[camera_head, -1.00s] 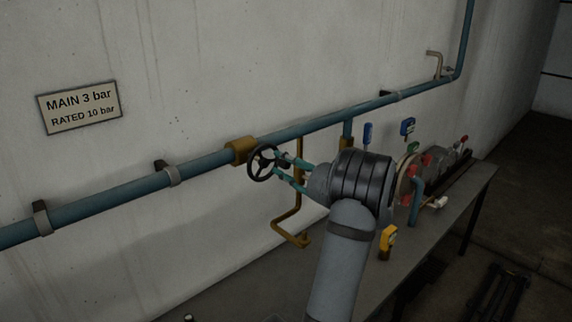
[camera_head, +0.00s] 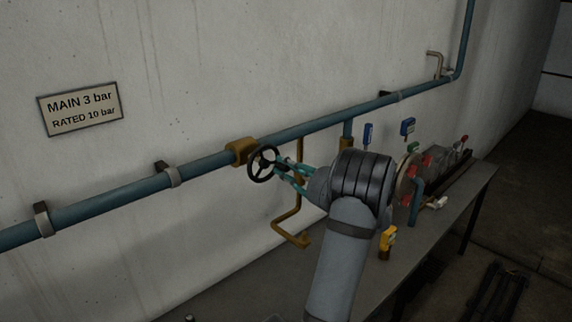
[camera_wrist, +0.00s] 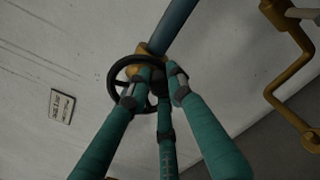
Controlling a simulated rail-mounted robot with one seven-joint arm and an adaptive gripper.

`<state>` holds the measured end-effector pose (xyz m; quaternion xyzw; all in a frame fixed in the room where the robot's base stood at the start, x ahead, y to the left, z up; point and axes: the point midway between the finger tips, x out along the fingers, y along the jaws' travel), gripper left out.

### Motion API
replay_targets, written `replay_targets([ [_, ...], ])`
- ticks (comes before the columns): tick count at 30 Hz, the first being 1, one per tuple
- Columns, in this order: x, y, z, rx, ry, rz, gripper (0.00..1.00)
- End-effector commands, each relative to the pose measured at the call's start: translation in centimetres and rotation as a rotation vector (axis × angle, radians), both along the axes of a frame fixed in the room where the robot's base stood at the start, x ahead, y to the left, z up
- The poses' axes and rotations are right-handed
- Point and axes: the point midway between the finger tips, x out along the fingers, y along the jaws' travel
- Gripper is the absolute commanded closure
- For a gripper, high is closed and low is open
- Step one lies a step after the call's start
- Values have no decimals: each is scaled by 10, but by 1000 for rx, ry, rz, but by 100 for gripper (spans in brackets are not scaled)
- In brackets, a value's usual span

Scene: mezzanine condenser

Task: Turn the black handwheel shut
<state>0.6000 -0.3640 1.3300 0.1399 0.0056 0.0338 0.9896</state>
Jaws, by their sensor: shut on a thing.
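The black handwheel (camera_head: 263,164) sits in front of a brass valve body (camera_head: 241,150) on the teal pipe along the wall. My gripper (camera_head: 280,168) reaches it from the right, with its teal fingers shut on the wheel's right side. In the wrist view the handwheel (camera_wrist: 114,78) shows as a ring behind the fingertips, and my gripper (camera_wrist: 158,82) covers its right and lower part. The brass valve body (camera_wrist: 150,52) shows behind it. The exact contact on the rim is partly hidden by the fingers.
The teal pipe (camera_head: 90,206) runs along the wall on clamps. A bent brass pipe (camera_head: 291,236) hangs right of the wheel. Blue-handled valves (camera_head: 368,134) and a yellow-handled valve (camera_head: 388,238) stand by the grey bench (camera_head: 440,222). A sign (camera_head: 80,107) hangs at upper left.

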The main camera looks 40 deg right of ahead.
Motion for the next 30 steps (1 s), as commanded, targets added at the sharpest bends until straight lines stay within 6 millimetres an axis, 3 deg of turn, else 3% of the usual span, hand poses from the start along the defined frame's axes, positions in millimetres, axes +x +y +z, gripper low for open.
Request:
replay_targets([
  [4,0,-1,1,-3,-4,-2,100],
  [5,0,-1,1,-3,-4,-2,79],
  [14,0,-1,1,-4,-2,-2,61],
  [23,-2,-1,0,-4,-2,-2,61],
  [30,-34,-4,1,-3,-1,-5,61],
])
